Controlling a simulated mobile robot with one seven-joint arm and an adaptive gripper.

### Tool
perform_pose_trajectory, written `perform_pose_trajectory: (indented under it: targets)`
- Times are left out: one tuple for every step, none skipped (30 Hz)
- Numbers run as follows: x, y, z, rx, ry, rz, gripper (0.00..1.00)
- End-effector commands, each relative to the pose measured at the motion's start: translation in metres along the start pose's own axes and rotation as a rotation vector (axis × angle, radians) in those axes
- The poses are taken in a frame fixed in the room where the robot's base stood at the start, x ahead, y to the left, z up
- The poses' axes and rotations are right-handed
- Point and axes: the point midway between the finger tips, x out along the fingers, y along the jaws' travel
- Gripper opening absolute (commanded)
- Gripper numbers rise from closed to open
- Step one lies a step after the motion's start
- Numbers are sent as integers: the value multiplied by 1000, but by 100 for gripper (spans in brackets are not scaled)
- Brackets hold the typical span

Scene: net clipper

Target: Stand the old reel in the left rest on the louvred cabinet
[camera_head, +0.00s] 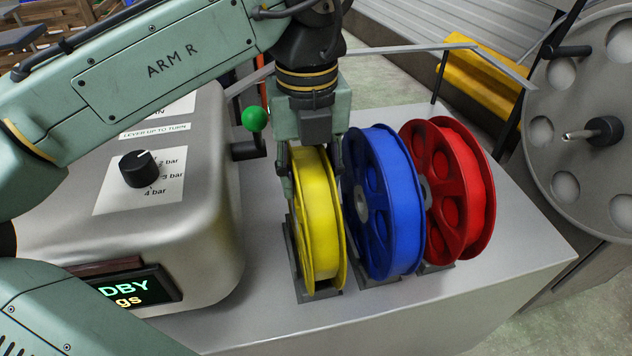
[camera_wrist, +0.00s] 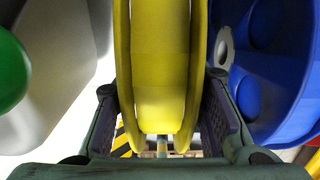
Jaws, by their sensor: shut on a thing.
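The yellow reel (camera_head: 320,215) stands upright at the left of a row of reels. Its lower edge is at the dark left rest (camera_head: 318,297) on the cabinet's grey top (camera_head: 410,325); I cannot tell whether it bears fully on the rest. My gripper (camera_head: 313,180) comes down from above and is shut on the yellow reel, one finger on each side. In the wrist view the yellow reel (camera_wrist: 160,60) fills the space between the fingers. No label shows which reel is the old one.
A blue reel (camera_head: 395,210) stands close to the right of the yellow one, and a red reel (camera_head: 465,190) stands beyond it. A steel machine housing (camera_head: 215,180) with a green-knobbed lever (camera_head: 255,118) is at the left. A large grey disc (camera_head: 590,100) is at the right.

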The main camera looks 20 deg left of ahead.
Motion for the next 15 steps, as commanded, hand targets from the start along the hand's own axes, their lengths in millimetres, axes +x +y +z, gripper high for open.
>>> perform_pose_trajectory:
  targets:
    - [-1, 0, 0, 0, -1, -1, 0]
    - [-1, 0, 0, 0, -1, -1, 0]
    - [-1, 0, 0, 1, -1, -1, 0]
    - [-1, 0, 0, 1, 0, -1, 0]
    - [-1, 0, 0, 1, 0, -1, 0]
    - [-1, 0, 0, 1, 0, -2, 0]
    - [0, 0, 0, 1, 0, -2, 0]
    - [1, 0, 0, 2, 1, -2, 0]
    - [1, 0, 0, 1, 1, -1, 39]
    - [1, 0, 0, 1, 1, -1, 41]
    - [1, 0, 0, 1, 1, -1, 43]
    - [1, 0, 0, 1, 1, -1, 46]
    - [1, 0, 0, 1, 1, -1, 48]
    - [1, 0, 0, 1, 1, -1, 50]
    - [1, 0, 0, 1, 1, -1, 52]
